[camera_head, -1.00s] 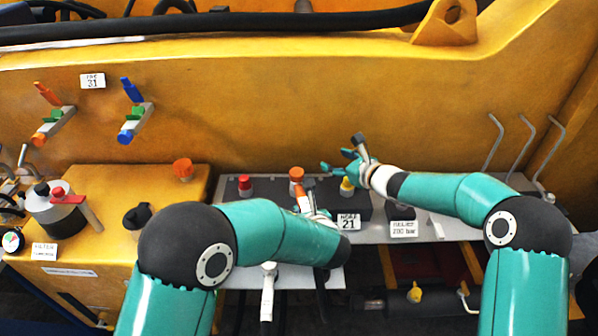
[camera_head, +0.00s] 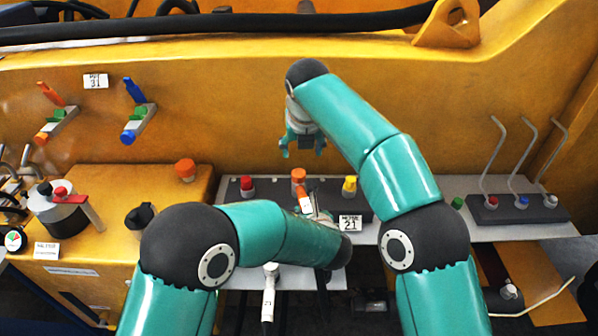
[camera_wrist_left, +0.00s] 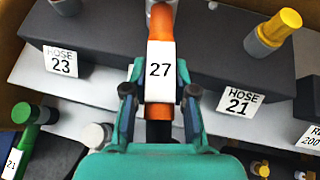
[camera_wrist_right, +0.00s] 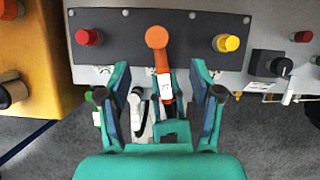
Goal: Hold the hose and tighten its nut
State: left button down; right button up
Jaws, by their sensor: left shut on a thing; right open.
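An orange hose (camera_head: 304,192) with a white "27" tag (camera_wrist_left: 160,71) runs up to an orange elbow or nut end (camera_wrist_right: 156,37) at the middle of a dark block (camera_wrist_right: 120,50). I cannot tell nut from fitting there. My left gripper (camera_wrist_left: 160,92) is shut on the hose around its tagged part; in the head view my forearm partly hides it. My right gripper (camera_head: 303,146) is open and empty, pointing down above the orange end and apart from it. In the right wrist view its open fingers (camera_wrist_right: 161,85) frame the hose from above.
The block also bears a red cap (camera_head: 247,185) and a yellow cap (camera_head: 349,186). A "HOSE 21" label (camera_wrist_left: 239,100) lies in front. A dark rack with bent rods (camera_head: 515,208) stands at the right. The yellow wall (camera_head: 230,110) rises close behind.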

aim_at(299, 173)
jog(key=x, duration=1.1)
jog(key=shift+s+a+f, duration=0.15)
jog(key=shift+s+f, duration=0.15)
jog(key=shift+f, duration=0.15)
jog(key=shift+c, duration=0.3)
jog(key=c, duration=1.1)
jog(key=shift+m, duration=0.5)
jog(key=shift+h, duration=0.3)
